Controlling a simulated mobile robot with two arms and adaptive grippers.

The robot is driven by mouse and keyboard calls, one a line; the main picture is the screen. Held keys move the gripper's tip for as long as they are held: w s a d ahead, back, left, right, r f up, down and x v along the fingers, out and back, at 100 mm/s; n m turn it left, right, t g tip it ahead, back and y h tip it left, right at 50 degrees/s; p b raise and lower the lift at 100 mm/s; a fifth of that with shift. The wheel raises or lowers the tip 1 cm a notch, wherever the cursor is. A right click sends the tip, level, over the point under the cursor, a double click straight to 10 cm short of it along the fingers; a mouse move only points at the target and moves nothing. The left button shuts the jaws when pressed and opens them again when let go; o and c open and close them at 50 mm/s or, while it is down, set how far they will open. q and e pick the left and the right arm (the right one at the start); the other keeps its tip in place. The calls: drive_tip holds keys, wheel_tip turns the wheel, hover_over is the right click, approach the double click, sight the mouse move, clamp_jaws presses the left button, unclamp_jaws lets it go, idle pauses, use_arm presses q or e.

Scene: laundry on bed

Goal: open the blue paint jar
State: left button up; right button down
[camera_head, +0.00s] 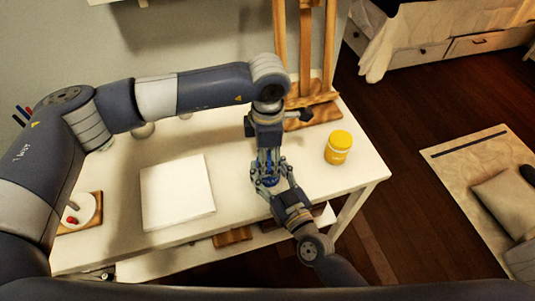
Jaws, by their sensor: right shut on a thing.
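The blue paint jar is mostly hidden between my two grippers over the white table; only small blue patches show there, and I cannot tell its lid from its body. My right gripper (270,178) comes up from the lower right and is shut on the jar. My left gripper (266,150) points down from above, right over the same spot. Its fingers are too small and too covered to tell whether they are open or shut.
A yellow jar (338,147) stands on the white table (235,232) to the right of my grippers. A white pad (177,192) lies to the left. A wooden easel (314,117) stands behind. A wooden board with a white dish (78,211) is at the far left.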

use_arm(q)
drive_tip(key=n, duration=0.5)
drive_tip(key=shift+s+f+n, duration=0.1)
drive_tip(key=shift+s+n, duration=0.15)
drive_tip(key=shift+n, duration=0.15)
use_arm(e)
drive_tip(key=shift+w+d, duration=0.15)
drive_tip(key=shift+d, duration=0.1)
use_arm(q)
drive_tip(key=n, duration=0.3)
drive_tip(key=shift+d+n, duration=0.1)
drive_tip(key=shift+n, duration=0.2)
drive_tip(key=n, duration=0.5)
drive_tip(key=shift+d+n, duration=0.15)
drive_tip(key=shift+n, duration=0.15)
drive_tip(key=n, duration=0.3)
drive_tip(key=shift+w+d+n, duration=0.1)
drive_tip(key=shift+w+n, duration=0.05)
drive_tip(key=shift+n, duration=0.25)
use_arm(e)
drive_tip(key=shift+a, duration=0.1)
drive_tip(key=shift+a, duration=0.1)
use_arm(q)
drive_tip(key=shift+r, duration=1.15)
